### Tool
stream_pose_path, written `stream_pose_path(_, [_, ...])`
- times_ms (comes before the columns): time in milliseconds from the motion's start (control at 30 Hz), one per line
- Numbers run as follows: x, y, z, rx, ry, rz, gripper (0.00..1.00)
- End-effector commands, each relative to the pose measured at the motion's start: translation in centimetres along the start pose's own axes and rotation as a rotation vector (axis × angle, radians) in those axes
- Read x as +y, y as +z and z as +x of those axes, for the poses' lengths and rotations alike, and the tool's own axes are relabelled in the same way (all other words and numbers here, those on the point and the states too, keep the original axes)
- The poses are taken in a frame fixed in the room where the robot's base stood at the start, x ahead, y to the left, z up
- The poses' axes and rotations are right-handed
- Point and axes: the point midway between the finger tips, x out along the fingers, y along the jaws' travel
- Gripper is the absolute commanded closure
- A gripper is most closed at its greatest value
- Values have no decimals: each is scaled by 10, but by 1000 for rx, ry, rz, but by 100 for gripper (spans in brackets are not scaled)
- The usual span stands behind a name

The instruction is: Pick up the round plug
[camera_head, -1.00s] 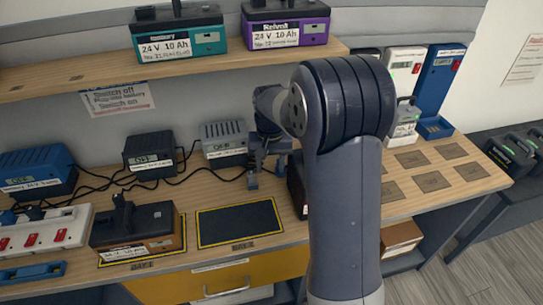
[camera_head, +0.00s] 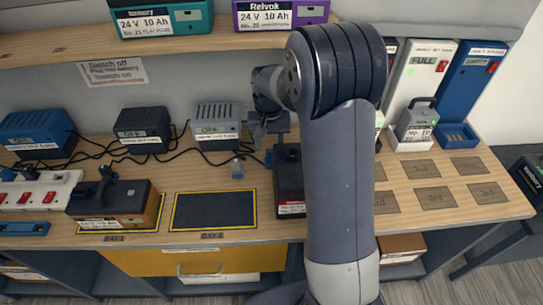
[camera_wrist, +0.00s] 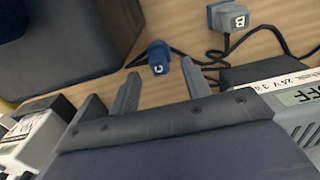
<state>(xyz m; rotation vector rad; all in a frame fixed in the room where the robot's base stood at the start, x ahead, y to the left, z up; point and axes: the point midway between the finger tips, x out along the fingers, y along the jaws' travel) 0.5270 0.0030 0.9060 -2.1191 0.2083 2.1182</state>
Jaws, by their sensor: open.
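A small blue plug marked C (camera_wrist: 158,57), rounded in shape, lies on the wooden bench with its dark cable. It appears to be the round plug. It sits just beyond my open, empty gripper (camera_wrist: 163,88), roughly in line with the gap between the fingers. A part of it shows in the head view (camera_head: 268,158), below my gripper (camera_head: 270,132). A squarer grey plug marked B (camera_wrist: 228,17) lies apart from it and also shows in the head view (camera_head: 237,169).
A dark battery (camera_head: 290,180) stands close beside the blue plug. Grey (camera_head: 217,125) and black (camera_head: 143,129) chargers with loose cables stand behind. A battery (camera_head: 115,205) is on the left bay; the outlined bay 2 (camera_head: 214,211) is empty. A shelf (camera_head: 80,50) hangs above.

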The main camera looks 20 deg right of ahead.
Motion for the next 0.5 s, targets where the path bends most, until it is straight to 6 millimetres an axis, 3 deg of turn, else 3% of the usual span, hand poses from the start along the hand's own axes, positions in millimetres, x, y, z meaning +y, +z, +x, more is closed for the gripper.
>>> stream_pose_path(300, [3, 0, 44, -4, 1, 1, 55])
stream_pose_path(500, [2, 0, 53, -1, 0, 0, 55])
